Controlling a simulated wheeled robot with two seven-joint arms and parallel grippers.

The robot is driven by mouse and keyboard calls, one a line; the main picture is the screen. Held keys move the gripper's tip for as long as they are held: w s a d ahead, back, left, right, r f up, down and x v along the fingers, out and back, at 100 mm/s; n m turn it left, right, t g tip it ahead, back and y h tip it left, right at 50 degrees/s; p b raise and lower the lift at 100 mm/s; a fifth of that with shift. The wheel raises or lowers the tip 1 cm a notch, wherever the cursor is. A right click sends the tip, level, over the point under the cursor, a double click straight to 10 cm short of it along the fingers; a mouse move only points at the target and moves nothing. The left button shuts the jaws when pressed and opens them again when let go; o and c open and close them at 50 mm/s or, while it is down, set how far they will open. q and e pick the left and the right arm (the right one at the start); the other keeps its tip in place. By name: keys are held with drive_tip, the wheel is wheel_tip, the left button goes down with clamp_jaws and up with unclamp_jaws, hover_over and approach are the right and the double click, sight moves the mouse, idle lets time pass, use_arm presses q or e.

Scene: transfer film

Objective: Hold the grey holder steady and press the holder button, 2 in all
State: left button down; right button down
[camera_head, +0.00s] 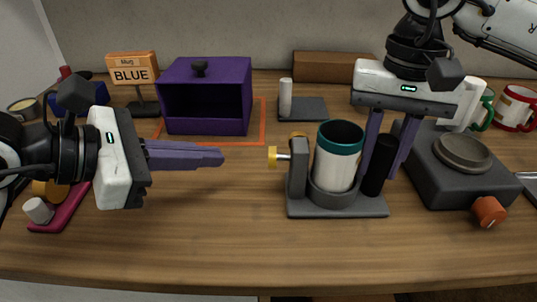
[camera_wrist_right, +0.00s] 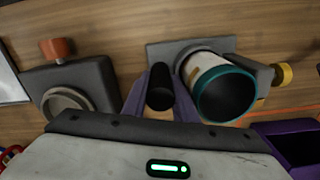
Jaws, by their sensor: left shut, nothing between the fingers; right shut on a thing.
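The grey holder (camera_head: 338,207) stands upright on the table, with a white cup with a teal rim (camera_head: 336,166) in its ring. A yellow button (camera_head: 272,157) sticks out on a short pin from the left side of the holder's post. A black handle (camera_head: 380,165) rises from the right end of its base. My right gripper (camera_head: 384,172) is shut on this black handle from above; the handle also shows between its fingers in the right wrist view (camera_wrist_right: 160,92). My left gripper (camera_head: 222,157) is shut and empty, pointing right at about button height, with a gap between its tips and the button.
A dark grey appliance (camera_head: 465,180) with an orange knob (camera_head: 489,211) stands right of the holder. Behind are a purple open box (camera_head: 206,98), a sign reading BLUE (camera_head: 132,75) and a small grey stand (camera_head: 303,110). The table front is clear.

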drive_tip(key=c, duration=1.4)
unclamp_jaws()
drive_tip(key=shift+o, duration=0.2)
drive_tip(key=shift+r, duration=0.1)
